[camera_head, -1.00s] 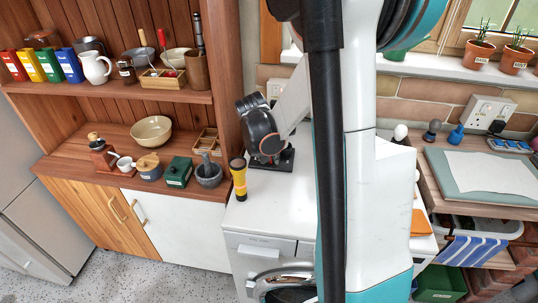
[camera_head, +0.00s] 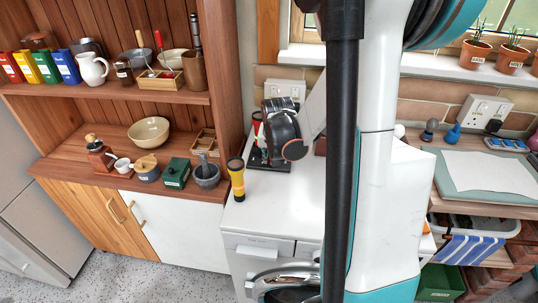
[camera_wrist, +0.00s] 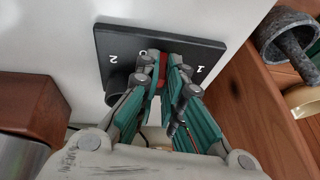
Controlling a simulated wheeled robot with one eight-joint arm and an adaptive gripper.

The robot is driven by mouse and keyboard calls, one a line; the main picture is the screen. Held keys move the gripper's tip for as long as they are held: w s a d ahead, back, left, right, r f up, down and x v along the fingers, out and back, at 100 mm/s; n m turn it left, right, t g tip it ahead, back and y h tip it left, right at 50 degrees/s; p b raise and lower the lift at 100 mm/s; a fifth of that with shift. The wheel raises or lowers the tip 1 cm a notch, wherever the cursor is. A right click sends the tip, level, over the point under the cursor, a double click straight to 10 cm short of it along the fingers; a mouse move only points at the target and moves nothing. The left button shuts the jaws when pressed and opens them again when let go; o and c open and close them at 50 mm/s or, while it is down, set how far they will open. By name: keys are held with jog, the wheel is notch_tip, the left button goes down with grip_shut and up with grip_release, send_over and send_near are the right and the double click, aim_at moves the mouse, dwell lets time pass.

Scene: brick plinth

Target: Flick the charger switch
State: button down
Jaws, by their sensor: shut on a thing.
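The charger is a black plate (camera_wrist: 190,48) marked 2, 0 and 1 on the white worktop, with a short black round part (camera_wrist: 118,88) near the 2. Its switch is a small red lever (camera_wrist: 162,72) by the 0. My gripper (camera_wrist: 163,66) has its teal-padded fingers closed around the lever, which shows between the fingertips. In the head view the charger's black base (camera_head: 284,163) shows beneath my wrist; the lever and my fingertips cannot be made out there. A yellow and black torch (camera_head: 237,182) stands upright just in front of the charger.
A wooden shelf unit (camera_head: 222,60) rises close on the left, with a grey mortar (camera_head: 207,176) on its lower board. A white double socket (camera_head: 284,90) is on the wall behind.

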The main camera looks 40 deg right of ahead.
jog(key=c, duration=1.7)
grip_release()
jog(key=v, duration=0.7)
jog(key=shift+s+r, duration=0.1)
jog(key=shift+r, duration=0.15)
